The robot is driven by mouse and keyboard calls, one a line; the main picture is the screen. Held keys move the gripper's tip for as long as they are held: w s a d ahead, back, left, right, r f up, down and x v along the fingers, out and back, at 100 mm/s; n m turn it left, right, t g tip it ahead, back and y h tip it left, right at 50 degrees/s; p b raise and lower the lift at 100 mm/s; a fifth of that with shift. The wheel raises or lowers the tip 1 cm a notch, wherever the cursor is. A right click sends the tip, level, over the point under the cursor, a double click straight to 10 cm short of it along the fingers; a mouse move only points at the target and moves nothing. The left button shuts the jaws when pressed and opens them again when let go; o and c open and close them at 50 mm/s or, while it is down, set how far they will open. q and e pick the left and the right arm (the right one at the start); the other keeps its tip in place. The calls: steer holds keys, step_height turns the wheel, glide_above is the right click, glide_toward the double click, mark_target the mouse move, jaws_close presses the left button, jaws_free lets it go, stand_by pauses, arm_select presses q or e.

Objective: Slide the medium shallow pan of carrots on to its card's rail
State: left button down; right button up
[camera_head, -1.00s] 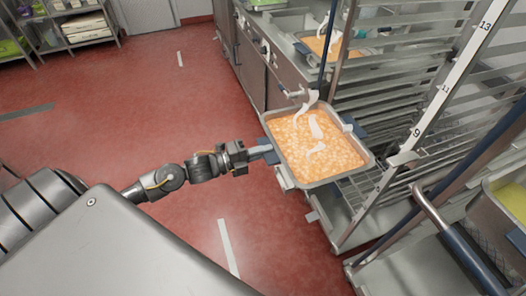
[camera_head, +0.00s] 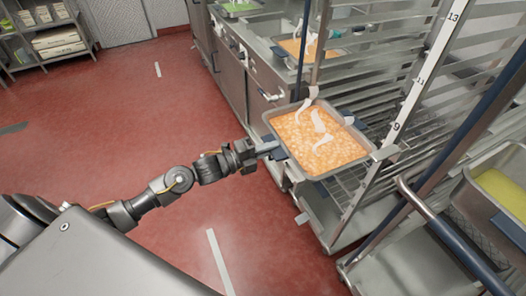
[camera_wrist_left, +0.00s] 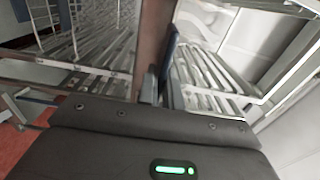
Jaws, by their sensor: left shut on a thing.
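The shallow pan (camera_head: 316,172) is filled with orange carrots (camera_head: 335,153) and looks about level in the head view. My left gripper (camera_head: 266,148) is shut on the pan's left edge. The pan's far right side overlaps the open front of the tall rack (camera_head: 370,178); I cannot tell whether its rims rest on a rail. A strip with the numbers 9, 11 and 13 (camera_head: 421,84) runs up a rack post, and a small white card (camera_head: 384,152) sits by the pan's right corner. In the left wrist view, rack rails (camera_wrist_left: 205,80) show beyond the gripper. My right gripper is out of view.
A steel counter (camera_head: 262,60) with another orange-filled pan (camera_head: 305,50) stands behind. A container with yellow contents (camera_head: 500,190) and a trolley handle (camera_head: 425,208) are at the right. The red floor (camera_head: 120,120) at the left is clear.

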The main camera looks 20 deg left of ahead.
arm_select(q)
steer(key=shift+r+b+x, duration=0.15)
steer(key=shift+b+x, duration=0.05)
steer(key=shift+x, duration=0.75)
steer(key=shift+r+b+x, duration=0.1)
steer(key=shift+b+x, duration=0.05)
steer(key=shift+x, duration=0.75)
